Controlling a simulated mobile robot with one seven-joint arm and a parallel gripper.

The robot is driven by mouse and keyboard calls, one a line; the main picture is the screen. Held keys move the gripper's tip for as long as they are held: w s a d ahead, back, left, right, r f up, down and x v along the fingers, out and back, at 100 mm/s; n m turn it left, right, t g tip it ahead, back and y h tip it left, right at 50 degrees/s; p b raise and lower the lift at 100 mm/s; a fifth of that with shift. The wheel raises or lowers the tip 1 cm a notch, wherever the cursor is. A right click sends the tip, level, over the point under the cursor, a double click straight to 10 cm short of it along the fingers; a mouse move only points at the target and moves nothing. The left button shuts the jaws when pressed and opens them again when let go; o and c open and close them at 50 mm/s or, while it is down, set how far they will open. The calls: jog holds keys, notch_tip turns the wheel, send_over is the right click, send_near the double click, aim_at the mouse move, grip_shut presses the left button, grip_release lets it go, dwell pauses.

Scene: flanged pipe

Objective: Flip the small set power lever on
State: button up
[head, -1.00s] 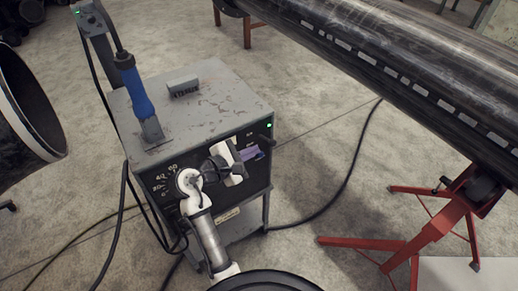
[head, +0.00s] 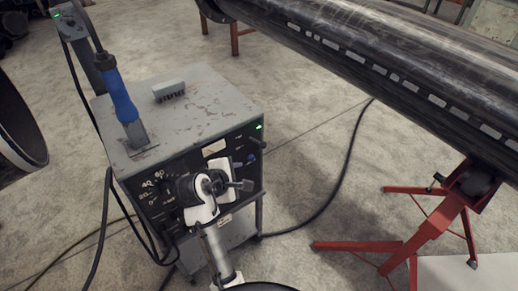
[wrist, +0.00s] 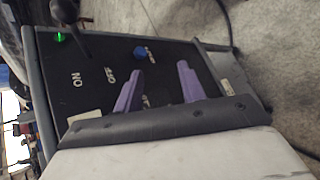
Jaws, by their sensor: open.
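The grey welding set (head: 190,105) stands on the floor with its black control panel facing me. A dark lever (head: 257,143) sticks out at the panel's upper right, below a lit green lamp (head: 259,127). In the wrist view the dark lever (wrist: 90,42) shows at the top left, near the green lamp (wrist: 59,37) and the ON and OFF labels. I cannot tell which setting it is at. My gripper (head: 243,186) is in front of the lower panel, below the lever and apart from it. Its purple fingers (wrist: 158,68) are open with nothing between them.
A blue knob (head: 252,158) sits on the panel below the lever. A blue-handled tool (head: 122,95) stands on the set's left side. A big dark pipe (head: 370,75) on a red stand (head: 430,235) crosses the right. A black cable (head: 335,180) lies on the floor.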

jog(key=w+d+f+m+y+b, duration=0.1)
jog(key=w+d+f+m+y, duration=0.1)
jog(key=d+f+y, duration=0.25)
jog(key=m+t+y+b, duration=0.4)
jog(key=m+t+y, duration=0.2)
jog(key=y, duration=0.5)
send_near(263, 144)
jog(key=shift+f+p+x, duration=0.2)
jog(key=shift+p+x, duration=0.45)
jog(key=shift+x, duration=1.1)
jog(key=shift+f+p+x, duration=0.2)
jog(key=shift+p+x, duration=0.4)
jog(key=shift+x, duration=1.15)
jog(key=shift+f+p+x, duration=0.2)
jog(key=shift+p+x, duration=0.45)
jog(key=shift+x, duration=1.05)
jog(key=shift+w+d, duration=0.1)
jog(key=shift+w, duration=0.05)
grip_shut()
